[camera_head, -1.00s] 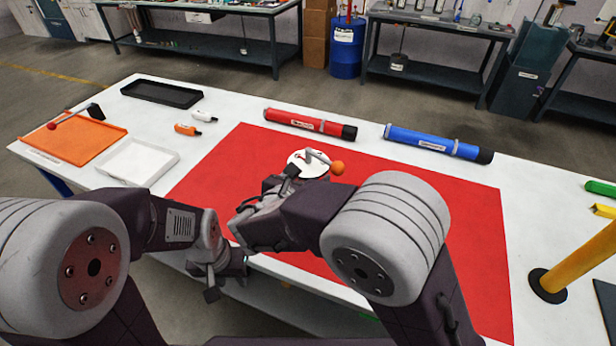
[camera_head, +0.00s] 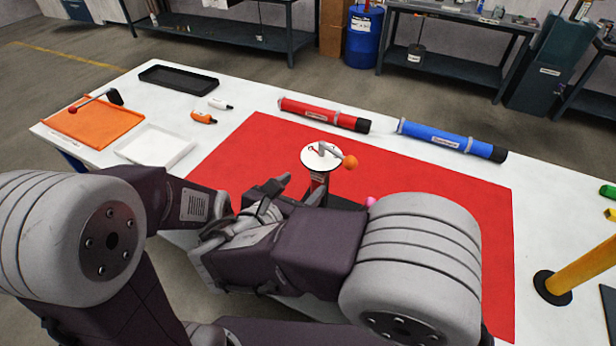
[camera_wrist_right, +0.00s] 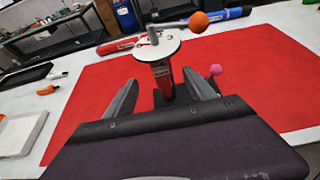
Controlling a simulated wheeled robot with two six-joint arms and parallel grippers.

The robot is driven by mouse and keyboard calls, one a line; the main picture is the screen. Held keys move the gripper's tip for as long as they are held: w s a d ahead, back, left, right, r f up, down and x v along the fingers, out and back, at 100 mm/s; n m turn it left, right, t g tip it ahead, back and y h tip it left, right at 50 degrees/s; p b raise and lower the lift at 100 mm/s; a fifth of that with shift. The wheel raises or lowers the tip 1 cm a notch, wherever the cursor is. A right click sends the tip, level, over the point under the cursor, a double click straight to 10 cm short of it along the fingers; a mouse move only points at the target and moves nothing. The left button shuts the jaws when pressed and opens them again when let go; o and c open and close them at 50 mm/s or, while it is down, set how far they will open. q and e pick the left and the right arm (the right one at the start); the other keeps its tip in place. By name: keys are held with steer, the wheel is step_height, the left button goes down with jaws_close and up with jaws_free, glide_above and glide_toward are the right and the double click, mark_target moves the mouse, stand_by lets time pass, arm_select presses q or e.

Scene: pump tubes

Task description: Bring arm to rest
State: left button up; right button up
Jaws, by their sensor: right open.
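My right gripper (camera_head: 301,189) is open and empty, near the front edge of the red mat (camera_head: 440,210). In the right wrist view the right gripper (camera_wrist_right: 163,98) has its two fingers spread. Ahead of and between them stands a red post with a white disc (camera_wrist_right: 160,49) on top, apart from the fingers as far as I can see. The disc (camera_head: 322,158) carries a grey crank with an orange ball (camera_head: 350,162). A pink ball (camera_wrist_right: 215,70) is at the post's base. My left arm comes in from the left; its gripper is hidden behind my right arm.
A red tube (camera_head: 322,114) and a blue tube (camera_head: 450,137) lie behind the mat. An orange tray (camera_head: 95,122), white tray (camera_head: 155,148) and black tray (camera_head: 178,80) are at the left. A yellow post (camera_head: 585,262) stands at the right. The mat's right part is clear.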

steer(key=shift+s+r, duration=0.1)
steer(key=shift+s, duration=0.1)
stand_by(0.3)
steer(key=s+d+f+m+g+y+p, duration=0.2)
steer(key=s+d+m+g+p, duration=0.1)
steer(key=d+m, duration=0.4)
steer(key=s+d+f+m+g+y+p, duration=0.1)
steer(key=d+m+g+p, duration=0.3)
steer(key=m, duration=1)
steer(key=s+d+f+m+g+y+p, duration=0.2)
steer(key=s+d+f+m+g+p, duration=0.1)
steer(key=d+m, duration=0.7)
steer(key=shift+s+d+f+m+g+y, duration=0.3)
steer(key=shift+s+d+m+g, duration=0.1)
steer(key=shift+s+d+g, duration=0.3)
steer(key=shift+s+a, duration=0.15)
